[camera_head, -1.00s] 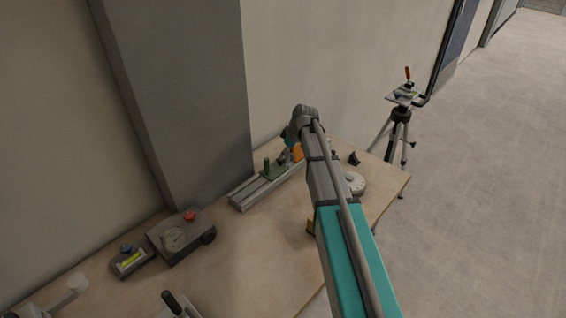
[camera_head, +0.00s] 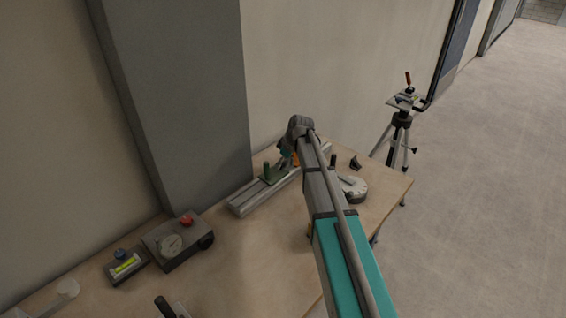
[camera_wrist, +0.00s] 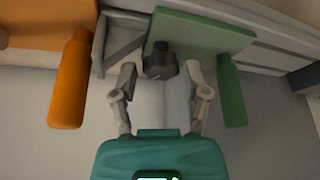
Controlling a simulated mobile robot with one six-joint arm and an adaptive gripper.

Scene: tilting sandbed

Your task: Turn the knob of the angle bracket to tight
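My gripper (camera_wrist: 161,76) is open, with one finger on either side of a dark knob (camera_wrist: 160,62). Gaps show between the knob and both fingers, so no grip is visible. The knob lies in front of the grey angle bracket (camera_wrist: 124,44). A green plate with a green handle (camera_wrist: 230,92) is on the right, and an orange part with an orange handle (camera_wrist: 70,80) is on the left. In the head view my gripper (camera_head: 286,157) is small near the green plate (camera_head: 276,174); the knob cannot be made out there. The knob's turn position cannot be read.
The grey rail (camera_head: 240,206) lies along the wall side of the table (camera_head: 250,260). A gauge box with a red knob (camera_head: 178,240) and a level (camera_head: 124,266) stand at left. A round white dial (camera_head: 352,188) is right of my arm. A tripod (camera_head: 402,120) stands beyond the table.

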